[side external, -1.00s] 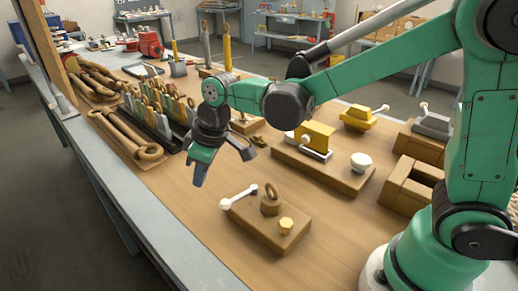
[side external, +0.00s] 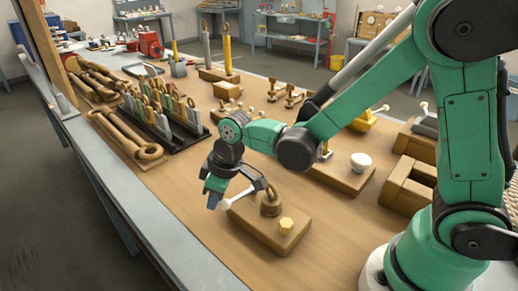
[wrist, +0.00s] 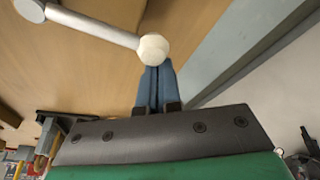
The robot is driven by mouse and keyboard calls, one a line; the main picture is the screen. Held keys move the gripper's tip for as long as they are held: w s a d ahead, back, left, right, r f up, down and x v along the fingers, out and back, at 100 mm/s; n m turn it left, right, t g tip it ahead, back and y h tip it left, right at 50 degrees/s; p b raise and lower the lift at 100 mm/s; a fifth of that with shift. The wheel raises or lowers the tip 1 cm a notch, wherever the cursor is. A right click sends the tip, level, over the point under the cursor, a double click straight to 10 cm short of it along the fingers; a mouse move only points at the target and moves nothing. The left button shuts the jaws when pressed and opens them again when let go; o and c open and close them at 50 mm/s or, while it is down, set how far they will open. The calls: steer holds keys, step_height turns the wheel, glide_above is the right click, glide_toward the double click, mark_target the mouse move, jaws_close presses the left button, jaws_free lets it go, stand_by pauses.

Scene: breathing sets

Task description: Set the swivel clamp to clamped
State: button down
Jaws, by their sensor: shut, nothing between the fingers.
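The swivel clamp appears to be the wooden block (side external: 262,232) in front, with a pale lever (side external: 240,196) ending in a white round knob (side external: 226,204). A ringed brown post and a yellow hex nut (side external: 286,225) are on the same block. In the wrist view the lever (wrist: 95,25) runs from upper left to the knob (wrist: 153,48). My gripper (side external: 213,203) is at the knob end of the lever, beyond the block's left edge. Its blue fingers (wrist: 155,72) are shut and empty, with the tips right at the knob. I cannot tell whether they touch.
A board with a white cup-like knob (side external: 361,161) stands behind, partly hidden by my arm. Wooden boxes (side external: 410,183) are at the right. A rack of upright pieces (side external: 165,120) and large wrenches (side external: 125,137) lie at the left. Bare table lies left of the block.

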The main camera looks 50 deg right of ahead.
steer(key=shift+s+d+r, duration=0.1)
steer(key=shift+s+d, duration=0.1)
steer(key=shift+s, duration=0.5)
